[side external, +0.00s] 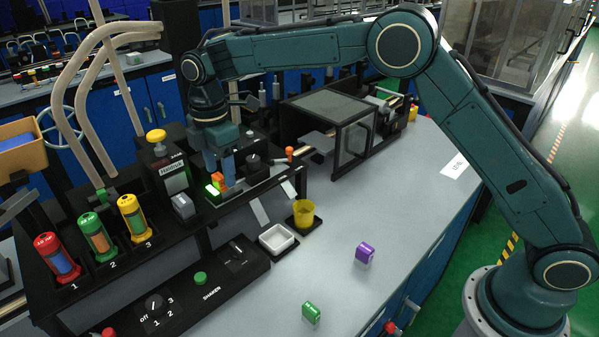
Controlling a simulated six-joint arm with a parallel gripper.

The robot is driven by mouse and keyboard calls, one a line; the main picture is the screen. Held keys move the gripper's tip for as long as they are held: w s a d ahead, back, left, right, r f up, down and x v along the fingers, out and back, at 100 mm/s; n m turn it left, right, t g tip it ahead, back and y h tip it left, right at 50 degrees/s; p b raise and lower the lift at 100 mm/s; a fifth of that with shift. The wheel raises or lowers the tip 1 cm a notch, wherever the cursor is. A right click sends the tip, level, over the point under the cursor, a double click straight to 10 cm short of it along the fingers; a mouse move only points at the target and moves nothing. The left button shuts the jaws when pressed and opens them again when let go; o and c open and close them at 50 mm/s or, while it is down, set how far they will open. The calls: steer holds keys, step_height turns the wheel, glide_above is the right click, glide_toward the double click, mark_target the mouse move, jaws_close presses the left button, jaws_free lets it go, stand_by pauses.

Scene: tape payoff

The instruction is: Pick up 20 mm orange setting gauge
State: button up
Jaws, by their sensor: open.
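A purple block (365,253) and a green block (311,313) lie on the bench. A white tray (278,239) and a yellow cup (304,212) stand near the device. Coloured canisters (96,238) stand at left. The bench's right side is mostly clear.

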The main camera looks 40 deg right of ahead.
mark_target(220, 175)
steer(key=shift+f, duration=1.55)
steer(key=shift+c, duration=0.2)
jaws_close()
steer(key=shift+r, duration=0.1)
step_height(220, 175, up, 20)
stand_by(0.7)
